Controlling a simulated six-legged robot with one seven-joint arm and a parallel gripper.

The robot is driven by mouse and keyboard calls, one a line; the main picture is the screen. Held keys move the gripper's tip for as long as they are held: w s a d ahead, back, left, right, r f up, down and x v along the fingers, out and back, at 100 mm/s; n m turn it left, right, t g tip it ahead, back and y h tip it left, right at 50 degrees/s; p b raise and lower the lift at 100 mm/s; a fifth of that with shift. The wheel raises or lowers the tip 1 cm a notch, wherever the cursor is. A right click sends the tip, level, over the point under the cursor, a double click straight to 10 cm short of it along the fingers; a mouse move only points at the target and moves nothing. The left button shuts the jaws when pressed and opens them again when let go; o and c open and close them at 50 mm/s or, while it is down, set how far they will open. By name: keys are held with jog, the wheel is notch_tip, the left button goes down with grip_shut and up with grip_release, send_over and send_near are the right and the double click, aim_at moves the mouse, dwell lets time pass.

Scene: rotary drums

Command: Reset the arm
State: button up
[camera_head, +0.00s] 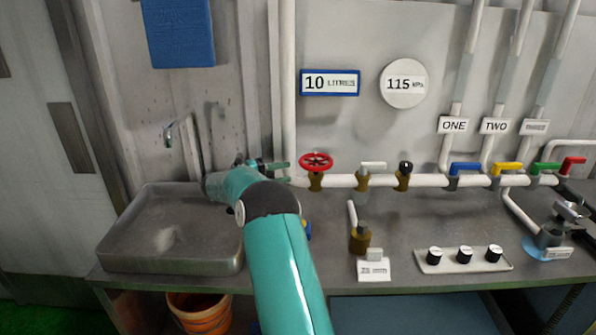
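My teal arm rises from the bottom of the view and bends at a dark joint beside the metal sink. My gripper (247,163) seems to be the small dark shape there, close to a green lever (279,165). The fingers are too small and too covered by the arm to make out. I cannot tell whether it touches the lever or holds anything.
A sink (165,262) is at left on a grey bench (420,220). Right of the arm are a red handwheel (316,161), several coloured valve levers, a brass fitting (360,238) and a knob panel (463,261). An orange bucket (203,315) stands below.

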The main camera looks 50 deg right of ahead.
jog(key=shift+v, duration=0.8)
